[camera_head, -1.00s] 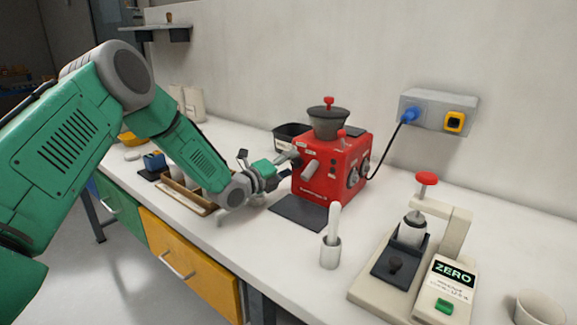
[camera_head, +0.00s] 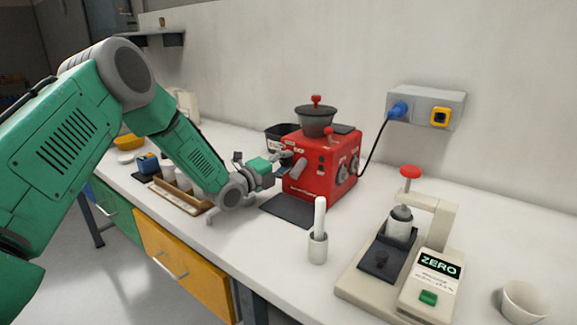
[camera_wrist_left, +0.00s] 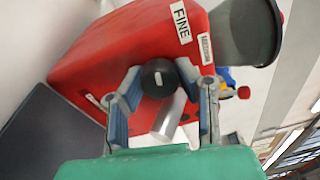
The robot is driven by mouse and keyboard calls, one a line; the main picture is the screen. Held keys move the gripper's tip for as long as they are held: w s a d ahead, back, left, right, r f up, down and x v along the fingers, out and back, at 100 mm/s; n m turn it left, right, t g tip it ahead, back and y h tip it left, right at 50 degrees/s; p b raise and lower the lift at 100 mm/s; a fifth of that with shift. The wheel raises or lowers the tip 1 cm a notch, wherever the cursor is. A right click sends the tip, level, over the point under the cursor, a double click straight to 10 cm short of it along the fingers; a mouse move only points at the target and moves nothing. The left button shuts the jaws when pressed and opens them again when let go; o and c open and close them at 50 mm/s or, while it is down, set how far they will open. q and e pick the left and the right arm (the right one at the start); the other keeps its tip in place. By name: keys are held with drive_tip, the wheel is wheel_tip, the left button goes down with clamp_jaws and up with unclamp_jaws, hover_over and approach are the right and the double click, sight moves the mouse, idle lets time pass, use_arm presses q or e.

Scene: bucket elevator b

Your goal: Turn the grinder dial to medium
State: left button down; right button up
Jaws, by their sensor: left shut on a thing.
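The red grinder (camera_head: 316,170) stands on the bench, with a dark hopper (camera_head: 316,120) on top. My left gripper (camera_head: 280,163) is at the grinder's left side. In the left wrist view, the fingers of my left gripper (camera_wrist_left: 162,88) are shut on a round black dial (camera_wrist_left: 158,77) with a short white mark. A FINE label (camera_wrist_left: 181,20) and a second label (camera_wrist_left: 205,48), too small to read surely, are on the red face near the dial. A pale cylinder (camera_wrist_left: 169,117) shows below the dial. The dial is hidden in the head view. My right gripper is out of view.
A dark mat (camera_head: 289,210) lies before the grinder. A wooden tray (camera_head: 180,195) lies left. A cable runs to the wall socket (camera_head: 425,107).

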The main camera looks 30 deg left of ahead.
use_arm(q)
drive_tip(key=n, duration=0.2)
drive_tip(key=n+b, duration=0.1)
drive_tip(key=n, duration=0.2)
drive_tip(key=shift+s+a+f+n+t+b, duration=0.1)
drive_tip(key=shift+a+f+n+t+b, duration=0.05)
drive_tip(key=shift+a+n+t+b, duration=0.2)
drive_tip(key=n, duration=0.3)
drive_tip(key=shift+d+f+n+y, duration=0.15)
drive_tip(key=shift+n+y, duration=0.1)
drive_tip(key=shift+y, duration=0.15)
drive_tip(key=shift+s+n+b, duration=0.1)
drive_tip(key=shift+n+b, duration=0.2)
drive_tip(key=shift+b, duration=0.05)
drive_tip(key=shift+f, duration=0.2)
drive_tip(key=c, duration=1.2)
unclamp_jaws()
drive_tip(key=shift+s, duration=0.1)
drive_tip(key=shift+a+r+t, duration=0.2)
drive_tip(key=shift+t, duration=0.05)
